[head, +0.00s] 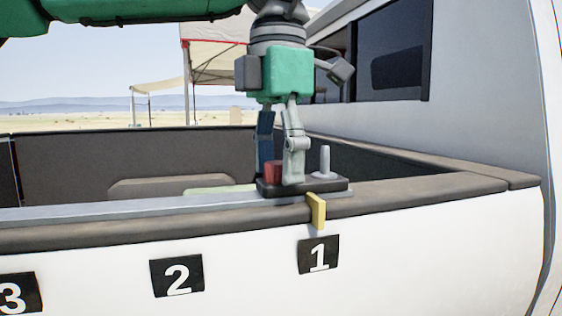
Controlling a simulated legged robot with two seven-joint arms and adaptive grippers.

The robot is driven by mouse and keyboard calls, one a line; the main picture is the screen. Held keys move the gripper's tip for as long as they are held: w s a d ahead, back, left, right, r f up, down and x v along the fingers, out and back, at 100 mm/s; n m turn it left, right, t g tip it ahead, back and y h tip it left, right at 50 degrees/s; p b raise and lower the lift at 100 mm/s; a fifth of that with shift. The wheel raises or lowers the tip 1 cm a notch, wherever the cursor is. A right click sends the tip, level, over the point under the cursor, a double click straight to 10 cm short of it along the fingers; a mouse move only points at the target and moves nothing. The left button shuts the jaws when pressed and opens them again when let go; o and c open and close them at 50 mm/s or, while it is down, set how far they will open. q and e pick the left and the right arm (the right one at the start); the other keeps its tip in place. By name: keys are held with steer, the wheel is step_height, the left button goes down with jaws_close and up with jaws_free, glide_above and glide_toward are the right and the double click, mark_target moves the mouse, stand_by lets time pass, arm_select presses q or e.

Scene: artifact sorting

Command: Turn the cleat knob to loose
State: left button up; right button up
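The cleat is a black base (330,184) on the rail of the truck bed, above the number 1 label. A red knob (272,173) stands on its left part, and a grey upright post (325,162) stands on its right part. My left gripper (277,176) points straight down over the base, with one finger on each side of the red knob. The fingers are apart at the knob's height. I cannot tell whether they touch it. The near finger hides part of the knob. My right gripper is not in view.
A yellow tab (316,211) hangs over the rail by the number 1 label (319,255). The number 2 label (177,275) and number 3 label (18,294) are further left. The truck cab (470,110) stands close on the right. The rail left of the cleat is clear.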

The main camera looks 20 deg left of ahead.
mark_target(278, 162)
arm_select(q)
step_height(278, 162, up, 12)
stand_by(0.6)
steer(key=shift+w+f, duration=0.1)
stand_by(0.4)
